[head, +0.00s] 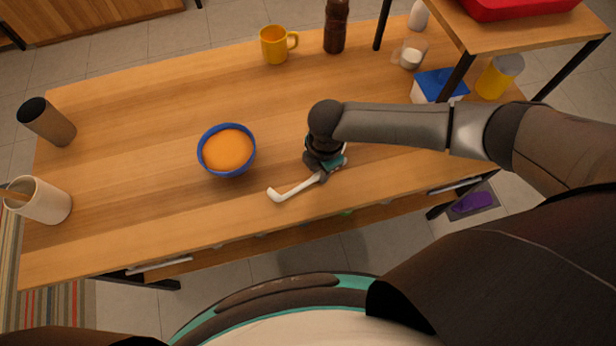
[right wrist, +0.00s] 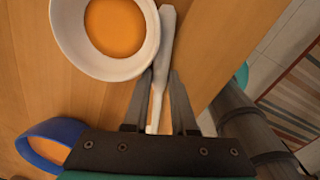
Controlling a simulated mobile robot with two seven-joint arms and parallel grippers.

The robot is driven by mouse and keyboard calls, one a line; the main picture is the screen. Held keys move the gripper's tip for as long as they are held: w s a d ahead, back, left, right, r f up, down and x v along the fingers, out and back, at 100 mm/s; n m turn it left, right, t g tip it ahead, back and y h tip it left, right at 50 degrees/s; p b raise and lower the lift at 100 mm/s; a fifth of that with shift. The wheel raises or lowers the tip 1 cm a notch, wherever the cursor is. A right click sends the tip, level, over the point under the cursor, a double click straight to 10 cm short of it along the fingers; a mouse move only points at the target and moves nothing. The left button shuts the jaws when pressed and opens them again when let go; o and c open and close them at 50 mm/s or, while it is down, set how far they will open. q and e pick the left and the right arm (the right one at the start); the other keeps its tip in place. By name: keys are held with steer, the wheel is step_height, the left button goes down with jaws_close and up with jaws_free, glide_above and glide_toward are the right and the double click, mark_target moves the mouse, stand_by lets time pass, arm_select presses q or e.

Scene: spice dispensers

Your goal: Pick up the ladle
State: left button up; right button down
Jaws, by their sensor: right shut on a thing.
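The white ladle's handle (head: 297,188) shows near the table's front edge in the head view, with a bent end pointing left. My right gripper (head: 325,172) is shut on it. In the right wrist view the white handle (right wrist: 164,40) runs between the two fingers of my right gripper (right wrist: 157,80). A blue bowl of orange content (head: 227,150) stands left of the gripper. I cannot tell how high the ladle is. My left gripper is not in view.
A yellow mug (head: 274,45) and a dark bottle (head: 336,25) stand at the back of the table (head: 130,110). A brown cup (head: 47,122) and a white container (head: 45,201) are at the left. The table's left half is mostly clear.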

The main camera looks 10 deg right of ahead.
steer(key=shift+s+r, duration=0.1)
steer(key=shift+r, duration=0.05)
steer(key=shift+s+r, duration=0.35)
steer(key=shift+r, duration=0.05)
steer(key=s+r+p, duration=0.3)
steer(key=s+r, duration=0.4)
steer(key=s, duration=0.6)
steer(key=shift+d+p, duration=0.2)
steer(key=shift+p, duration=0.1)
steer(key=c, duration=1.3)
jaws_free()
jaws_close()
